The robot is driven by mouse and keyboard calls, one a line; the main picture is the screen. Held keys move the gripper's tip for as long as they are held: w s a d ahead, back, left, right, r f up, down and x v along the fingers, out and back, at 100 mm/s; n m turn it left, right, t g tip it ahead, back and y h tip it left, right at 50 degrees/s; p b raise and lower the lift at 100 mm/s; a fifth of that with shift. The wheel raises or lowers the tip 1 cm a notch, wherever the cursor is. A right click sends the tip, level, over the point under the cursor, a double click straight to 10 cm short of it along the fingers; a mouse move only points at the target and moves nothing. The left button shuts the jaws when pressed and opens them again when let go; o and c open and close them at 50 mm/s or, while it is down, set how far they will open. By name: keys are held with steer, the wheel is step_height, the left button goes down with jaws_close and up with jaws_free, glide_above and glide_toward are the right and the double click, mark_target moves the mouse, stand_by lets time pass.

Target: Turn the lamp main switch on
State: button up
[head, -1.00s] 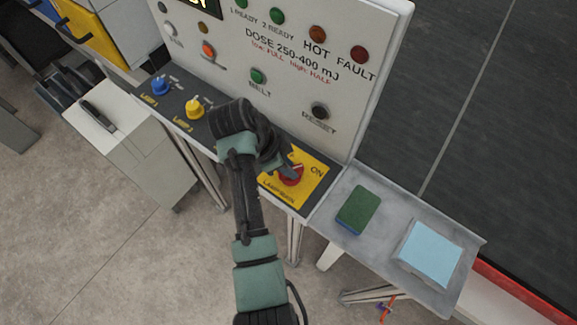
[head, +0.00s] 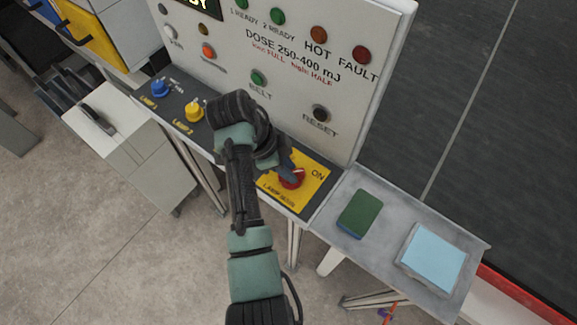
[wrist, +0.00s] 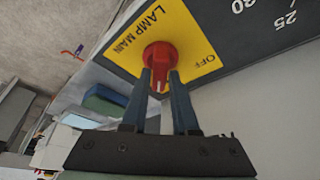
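The lamp main switch is a red rotary knob (head: 292,180) on a yellow plate (head: 306,190) at the right end of the control panel. The knob also shows in the wrist view (wrist: 160,57). My gripper (wrist: 161,72) is at the knob, its two blue-grey fingers on either side of the knob's bar, which appears to fill the gap. In the head view, my gripper (head: 288,170) partly covers the knob. The knob's white mark points down between the fingers in the wrist view, away from the OFF label and apparently toward the ON side.
A blue knob (head: 159,88) and a yellow knob (head: 194,110) stand left on the same sloping panel. The upright panel (head: 300,90) rises behind. A grey side table (head: 385,235) at right holds a green-and-blue block (head: 359,213) and a light blue pad (head: 434,257).

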steer(key=o, duration=0.3)
steer(key=b+v, duration=0.1)
steer(key=v, duration=0.4)
steer(key=shift+b, duration=0.4)
steer(key=p+v, duration=0.6)
steer(key=v, duration=0.2)
steer(key=shift+d+p, duration=0.1)
steer(key=shift+p, duration=0.2)
steer(key=shift+s, duration=0.1)
